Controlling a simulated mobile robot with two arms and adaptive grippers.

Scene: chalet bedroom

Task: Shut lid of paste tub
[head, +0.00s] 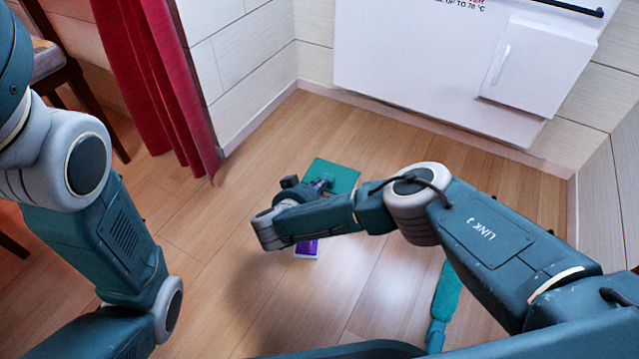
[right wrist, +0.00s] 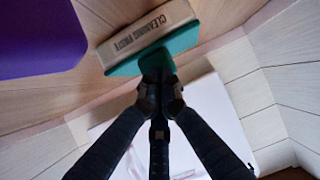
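The paste tub (right wrist: 150,32) shows in the right wrist view as a pale block lettered "CLEANING PASTE", with a flat teal lid (right wrist: 185,40) along its lower edge. In the head view a teal square that looks like the lid (head: 345,174) shows near the floor, beyond my right forearm. How far the lid stands open I cannot tell. My right gripper (head: 320,184) is at the lid's near edge. My left gripper is out of view.
A purple surface (right wrist: 38,35) is close beside the tub in the wrist view. In the head view, purple with a white edge (head: 307,250) shows under my forearm. A teal strip (head: 446,292) lies on the floor to the right. A white cabinet (head: 430,75) stands behind; a red curtain (head: 158,85) hangs left.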

